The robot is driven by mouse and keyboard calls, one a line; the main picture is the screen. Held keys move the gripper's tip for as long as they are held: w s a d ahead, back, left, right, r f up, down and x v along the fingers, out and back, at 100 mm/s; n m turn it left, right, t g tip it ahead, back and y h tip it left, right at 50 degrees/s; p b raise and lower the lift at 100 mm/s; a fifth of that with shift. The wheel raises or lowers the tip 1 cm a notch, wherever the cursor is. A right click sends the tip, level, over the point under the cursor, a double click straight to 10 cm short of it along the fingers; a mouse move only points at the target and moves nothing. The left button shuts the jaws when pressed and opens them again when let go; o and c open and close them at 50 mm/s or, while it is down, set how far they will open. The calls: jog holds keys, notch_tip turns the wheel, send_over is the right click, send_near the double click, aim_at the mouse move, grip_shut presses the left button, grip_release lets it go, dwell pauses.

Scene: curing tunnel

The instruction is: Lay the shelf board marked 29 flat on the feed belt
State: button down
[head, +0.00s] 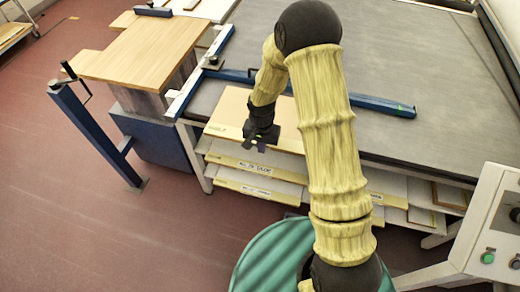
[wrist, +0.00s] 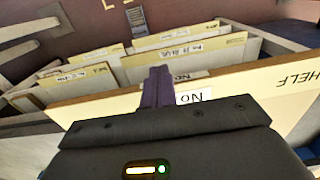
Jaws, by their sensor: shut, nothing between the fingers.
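Several pale boards with white labels lie in the rack under the feed belt (head: 400,95). The top board (head: 235,103) has lettering like "SHELF" near its front left corner. It shows closest in the wrist view (wrist: 255,85), its "No" label partly hidden by the fingers. A lower board (head: 230,163) has a label that may read 29, but the print is too small to be sure. My gripper (head: 261,143) is shut and empty at the top board's front part; its fingers also show in the wrist view (wrist: 157,88). Contact cannot be told.
A blue bar (head: 375,103) lies across the grey belt, which is otherwise clear. A wooden-topped table (head: 140,50) and a blue post with a crank (head: 95,135) stand at left. A control box (head: 495,225) is at right, a green ribbed surface (head: 265,255) at front.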

jog(key=shift+w+d, duration=0.35)
jog(key=shift+w, duration=0.6)
jog(key=shift+w+d, duration=0.3)
jog(key=shift+w, duration=0.6)
jog(key=shift+s+a, duration=0.2)
jog(key=shift+s, duration=0.25)
jog(key=s+a+r+b, duration=0.1)
jog(key=s+r+b, duration=0.1)
jog(key=r, duration=0.8)
jog(key=shift+s, duration=0.55)
